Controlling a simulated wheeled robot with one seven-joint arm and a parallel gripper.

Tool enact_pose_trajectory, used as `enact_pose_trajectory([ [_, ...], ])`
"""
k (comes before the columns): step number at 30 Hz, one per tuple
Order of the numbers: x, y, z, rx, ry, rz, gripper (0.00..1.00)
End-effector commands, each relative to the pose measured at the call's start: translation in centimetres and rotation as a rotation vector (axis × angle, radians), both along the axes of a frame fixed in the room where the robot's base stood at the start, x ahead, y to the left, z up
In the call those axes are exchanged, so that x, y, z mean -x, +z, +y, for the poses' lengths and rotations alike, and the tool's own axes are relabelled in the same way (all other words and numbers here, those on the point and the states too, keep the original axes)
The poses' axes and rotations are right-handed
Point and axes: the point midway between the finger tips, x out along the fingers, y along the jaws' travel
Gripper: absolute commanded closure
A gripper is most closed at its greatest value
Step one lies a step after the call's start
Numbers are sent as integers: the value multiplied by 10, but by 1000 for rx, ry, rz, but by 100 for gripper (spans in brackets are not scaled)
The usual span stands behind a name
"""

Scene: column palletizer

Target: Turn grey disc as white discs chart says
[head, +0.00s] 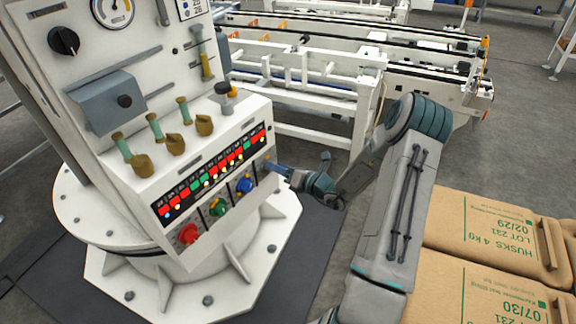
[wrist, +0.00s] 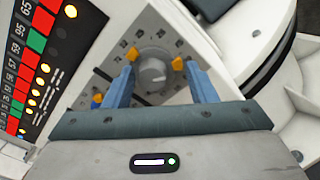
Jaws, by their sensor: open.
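The grey disc (wrist: 152,72) is a round knob on a light plate with dark markings around it, seen in the wrist view. My gripper (wrist: 155,61) is open, with one blue finger on each side of the disc; I cannot tell whether they touch it. In the head view my gripper (head: 280,172) is at the right end of the lower panel and hides the disc. I cannot pick out white discs.
Red (head: 187,234), green (head: 218,207) and blue (head: 244,184) knobs sit left of my gripper on the same panel. Several levers (head: 160,135) stand on the ledge above. Sacks (head: 490,235) lie at the right, and a white conveyor frame (head: 310,85) stands behind.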

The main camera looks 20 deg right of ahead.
Motion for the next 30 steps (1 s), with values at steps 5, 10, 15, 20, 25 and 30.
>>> enact_pose_trajectory([
  [5, 3, 3, 4, 5, 2, -2, 49],
  [10, 3, 3, 4, 5, 2, -2, 90],
  [15, 4, 4, 5, 7, 2, -4, 93],
  [20, 4, 3, 5, 23, 2, -13, 93],
  [25, 4, 3, 5, 78, 3, -47, 93],
  [30, 4, 3, 6, 180, 2, -109, 93],
])
